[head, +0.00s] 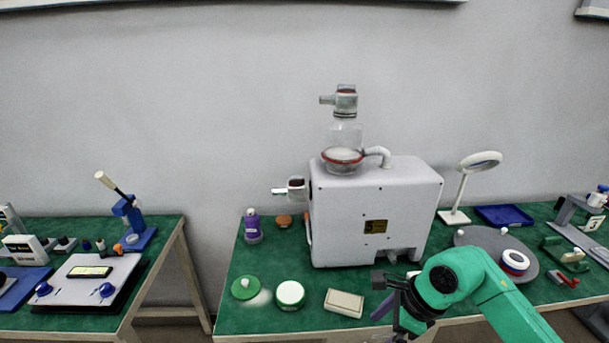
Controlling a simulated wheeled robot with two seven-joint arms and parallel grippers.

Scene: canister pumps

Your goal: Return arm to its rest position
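My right arm is green and comes in from the lower right. Its dark gripper (396,305) is over the front edge of the green table, in front of the white machine. The fingers are small and dark, and I cannot tell whether they are apart. No held object is clear in them. My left gripper is not in view. The white boxy machine (360,212) stands upright on the table, with a glass canister (345,140) and a grey pump head (346,101) on top. A second grey head (291,188) sticks out of its left side.
A white-lidded jar (290,294), a green lid (245,287), a pale box (344,303) and a purple bottle (252,227) stand left of the gripper. A grey round plate (482,238), a tape roll (515,262) and a magnifier lamp (479,161) are right. A gap separates the left table (160,235).

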